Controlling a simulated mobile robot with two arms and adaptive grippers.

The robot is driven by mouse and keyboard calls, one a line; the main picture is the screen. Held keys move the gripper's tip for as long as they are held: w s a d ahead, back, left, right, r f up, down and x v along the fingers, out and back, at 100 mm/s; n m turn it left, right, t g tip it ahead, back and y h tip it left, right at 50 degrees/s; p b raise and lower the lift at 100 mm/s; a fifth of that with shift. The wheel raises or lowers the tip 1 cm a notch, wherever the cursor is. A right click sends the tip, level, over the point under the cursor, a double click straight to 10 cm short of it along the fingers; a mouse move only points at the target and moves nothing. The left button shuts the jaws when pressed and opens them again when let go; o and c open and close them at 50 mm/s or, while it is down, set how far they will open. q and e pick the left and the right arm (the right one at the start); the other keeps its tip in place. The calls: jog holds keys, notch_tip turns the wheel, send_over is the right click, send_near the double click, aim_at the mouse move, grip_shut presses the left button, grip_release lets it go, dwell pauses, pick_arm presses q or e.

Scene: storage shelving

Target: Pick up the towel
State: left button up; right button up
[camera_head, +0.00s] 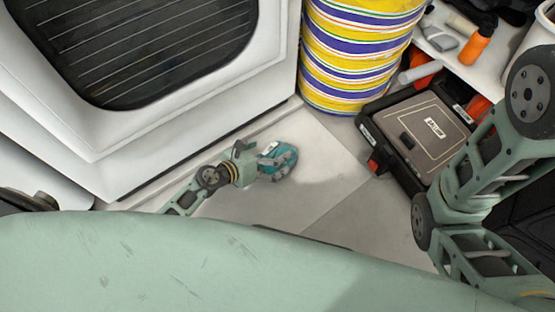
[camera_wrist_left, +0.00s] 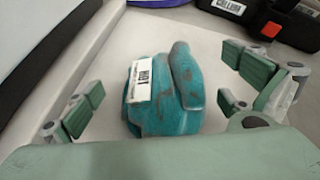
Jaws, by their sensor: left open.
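The towel is a teal, folded or bundled cloth with dark patches and a white label. It lies on the pale floor in the head view (camera_head: 287,168), and it fills the middle of the left wrist view (camera_wrist_left: 165,108). My left gripper (camera_head: 272,160) is open at the towel. In the left wrist view its fingers (camera_wrist_left: 160,95) stand apart on the left and right of the towel, with gaps on both sides. In the head view the gripper hides part of the towel. My right arm shows at the right, but its gripper is out of view.
A white appliance with a dark window (camera_head: 275,75) stands at the upper left, close to my left arm. A striped yellow drum (camera_head: 355,50) stands behind the towel. A black tool case (camera_head: 425,130) lies to the right. Clear floor (camera_head: 330,200) lies right of the towel.

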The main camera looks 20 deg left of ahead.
pick_arm(q)
jog(key=shift+x, duration=1)
jog(key=shift+a, duration=0.1)
jog(key=c, duration=1.3)
